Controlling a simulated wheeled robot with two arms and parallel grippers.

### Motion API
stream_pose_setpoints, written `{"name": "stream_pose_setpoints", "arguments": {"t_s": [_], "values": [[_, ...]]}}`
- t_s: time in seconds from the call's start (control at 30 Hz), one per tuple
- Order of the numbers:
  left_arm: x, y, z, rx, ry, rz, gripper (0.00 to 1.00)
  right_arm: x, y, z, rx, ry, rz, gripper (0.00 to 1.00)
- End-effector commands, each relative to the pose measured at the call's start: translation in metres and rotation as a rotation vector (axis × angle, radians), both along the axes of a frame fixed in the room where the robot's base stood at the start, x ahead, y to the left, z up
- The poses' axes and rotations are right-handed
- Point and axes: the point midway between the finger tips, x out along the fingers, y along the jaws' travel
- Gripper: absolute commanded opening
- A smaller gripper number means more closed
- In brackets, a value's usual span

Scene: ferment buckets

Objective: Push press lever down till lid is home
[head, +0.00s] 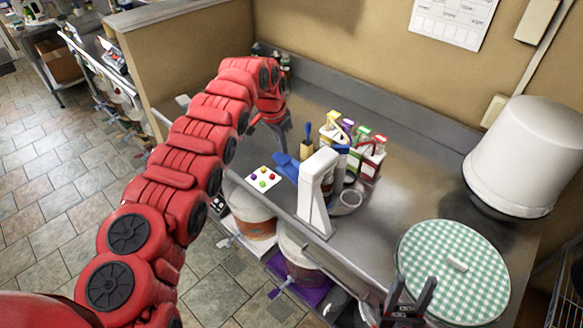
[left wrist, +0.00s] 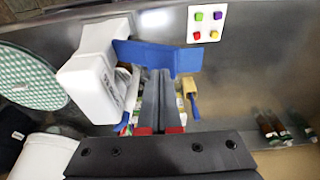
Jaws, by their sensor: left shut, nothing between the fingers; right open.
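The white press (head: 315,190) stands near the counter's front edge, with its blue lever (head: 286,166) sticking out to the left. In the left wrist view the lever (left wrist: 150,54) is a broad blue bar beside the white press body (left wrist: 95,75). My left gripper (head: 284,145) is shut and empty, just behind the lever; in the left wrist view its fingertips (left wrist: 160,72) appear at the lever's edge. I cannot tell whether they touch it. I cannot make out the lid under the press. My right gripper (head: 408,298) is open and empty at the bottom right.
Several colourful-handled containers (head: 368,155) stand behind the press. A white card with coloured cubes (head: 263,179) lies left of it. A green checked round cover (head: 455,270) and a white bucket (head: 530,155) are at the right. Dark bottles (left wrist: 270,125) stand by the wall.

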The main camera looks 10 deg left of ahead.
Motion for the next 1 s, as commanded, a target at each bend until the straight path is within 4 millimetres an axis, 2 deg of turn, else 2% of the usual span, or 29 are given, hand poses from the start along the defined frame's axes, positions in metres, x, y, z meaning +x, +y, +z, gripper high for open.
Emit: {"name": "stream_pose_setpoints", "arguments": {"t_s": [0.47, 1.0], "values": [[0.0, 0.0, -0.001, 0.0, 0.0, 0.0, 0.0, 0.0, 0.0, -0.001, 0.0, 0.0, 0.0, 0.49], [0.0, 0.0, -0.022, 0.0, 0.001, 0.0, 0.0, 0.0, 0.0, -0.015, 0.0, 0.0, 0.0, 0.49]]}}
